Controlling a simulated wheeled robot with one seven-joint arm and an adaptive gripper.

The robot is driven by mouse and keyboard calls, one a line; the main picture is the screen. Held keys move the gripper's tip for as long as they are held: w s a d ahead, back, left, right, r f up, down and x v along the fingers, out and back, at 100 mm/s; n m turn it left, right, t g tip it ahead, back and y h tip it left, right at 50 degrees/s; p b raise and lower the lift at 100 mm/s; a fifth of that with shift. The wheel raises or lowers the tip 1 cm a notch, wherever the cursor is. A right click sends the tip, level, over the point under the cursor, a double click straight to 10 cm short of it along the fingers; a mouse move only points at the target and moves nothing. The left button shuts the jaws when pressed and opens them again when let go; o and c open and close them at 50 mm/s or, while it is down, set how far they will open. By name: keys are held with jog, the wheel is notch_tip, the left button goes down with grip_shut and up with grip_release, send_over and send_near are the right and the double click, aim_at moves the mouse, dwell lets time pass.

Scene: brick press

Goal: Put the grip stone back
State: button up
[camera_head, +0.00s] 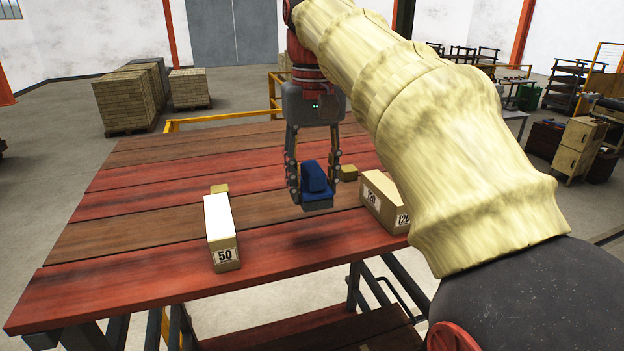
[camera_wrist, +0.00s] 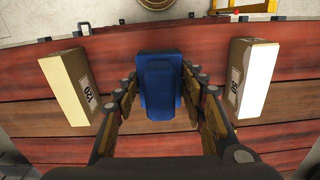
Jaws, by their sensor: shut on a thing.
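The grip stone, a blue block with a raised narrower top (camera_head: 314,180), is between the fingers of my gripper (camera_head: 316,190). My gripper is shut on it and points down over the red-brown plank table (camera_head: 130,240). The block appears held above the planks, between two boxes. In the wrist view the blue block (camera_wrist: 160,85) sits upright in the middle, with the fingers (camera_wrist: 162,95) on both its sides. Its underside and the spot below it are hidden.
A box marked 50 (camera_head: 222,235) stands left of my gripper and a box marked 120 (camera_head: 382,200) right of it. A small tan block (camera_head: 348,173) lies behind the gripper. Another (camera_head: 219,189) sits behind the 50 box. The table's left part is clear.

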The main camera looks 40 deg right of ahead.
jog(key=shift+s+f+b, duration=0.15)
jog(key=shift+f+b, duration=0.3)
jog(key=shift+f, duration=0.25)
jog(key=shift+f+b, duration=2.3)
jog(key=shift+f, duration=1.45)
jog(key=shift+f, duration=0.55)
jog(key=o, duration=1.1)
jog(key=shift+r, duration=0.1)
notch_tip(320, 180, up, 7)
jog(key=shift+r, duration=0.15)
